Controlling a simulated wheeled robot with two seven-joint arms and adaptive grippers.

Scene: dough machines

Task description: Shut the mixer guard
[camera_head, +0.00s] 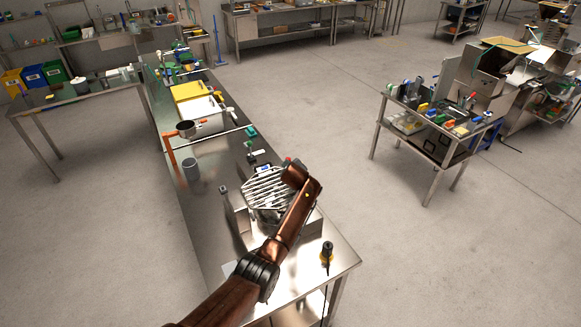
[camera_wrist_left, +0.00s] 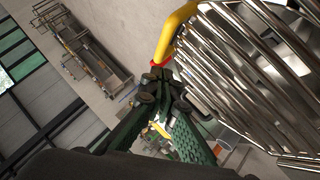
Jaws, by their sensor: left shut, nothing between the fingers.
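The mixer guard (camera_head: 262,187), a grille of shiny metal bars, shows at the mixer on the long steel table, partly covered by my left arm. Its bars (camera_wrist_left: 235,75) fill the right side of the left wrist view. A yellow tube (camera_wrist_left: 178,30) with a red ring runs beside the bars. My left gripper (camera_wrist_left: 166,88) has its dark green fingers shut and empty, close to the ring and the bars. I cannot tell whether it touches them. In the head view, my left arm reaches over the mixer and the fingers are hidden. My right gripper is in neither view.
The floor to the right is clear up to a cluttered bench (camera_head: 437,152).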

